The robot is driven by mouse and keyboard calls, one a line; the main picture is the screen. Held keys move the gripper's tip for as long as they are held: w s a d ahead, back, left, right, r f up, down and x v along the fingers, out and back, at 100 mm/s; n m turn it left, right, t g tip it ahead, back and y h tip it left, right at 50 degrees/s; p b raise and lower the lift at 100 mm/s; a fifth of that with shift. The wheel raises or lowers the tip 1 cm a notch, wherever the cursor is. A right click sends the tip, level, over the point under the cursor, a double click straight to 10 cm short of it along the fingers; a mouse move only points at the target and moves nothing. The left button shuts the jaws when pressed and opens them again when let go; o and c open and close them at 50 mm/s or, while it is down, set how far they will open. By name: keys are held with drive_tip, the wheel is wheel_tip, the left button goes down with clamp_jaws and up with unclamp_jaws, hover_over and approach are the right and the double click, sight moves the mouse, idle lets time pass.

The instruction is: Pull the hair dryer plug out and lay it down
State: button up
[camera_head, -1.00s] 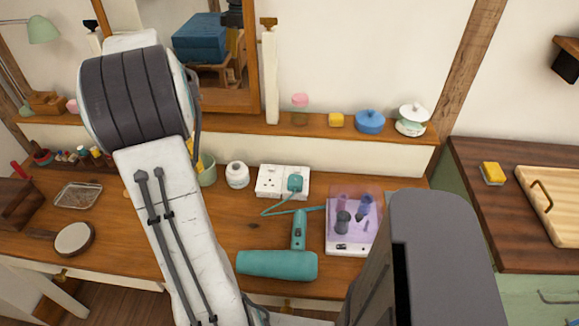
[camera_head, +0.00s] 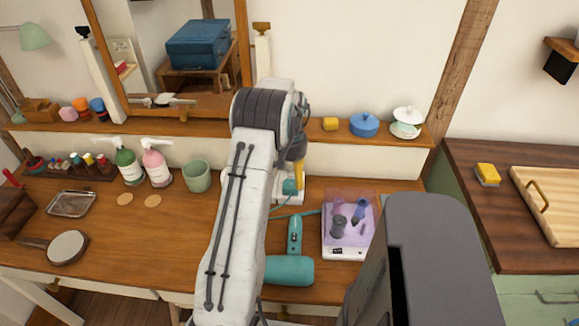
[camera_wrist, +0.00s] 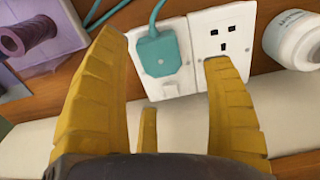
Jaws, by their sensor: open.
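The teal hair dryer plug (camera_wrist: 158,55) sits in one socket of the white double socket (camera_wrist: 221,50). In the wrist view my gripper (camera_wrist: 165,52) is open, with its yellow fingers on either side of the plug and apart from it; one fingertip overlaps the other, empty socket in the picture. In the head view the plug (camera_head: 291,187) shows just beyond my arm, which hides much of the socket. The teal hair dryer (camera_head: 289,270) lies on the wooden table (camera_head: 130,225), partly behind my arm. Its teal cord runs from the plug.
A device with a translucent purple cover (camera_head: 347,228) stands right of the dryer. A white jar (camera_wrist: 297,40) is beside the socket. A green cup (camera_head: 197,175) and two pump bottles (camera_head: 157,168) stand left of my arm. The table's left-middle is mostly clear.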

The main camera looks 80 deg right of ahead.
sight(290, 184)
drive_tip(key=shift+f+p, duration=0.8)
drive_tip(key=shift+f, duration=1.75)
drive_tip(key=c, duration=1.1)
drive_tip(key=o, duration=1.1)
drive_tip(key=shift+r, duration=0.1)
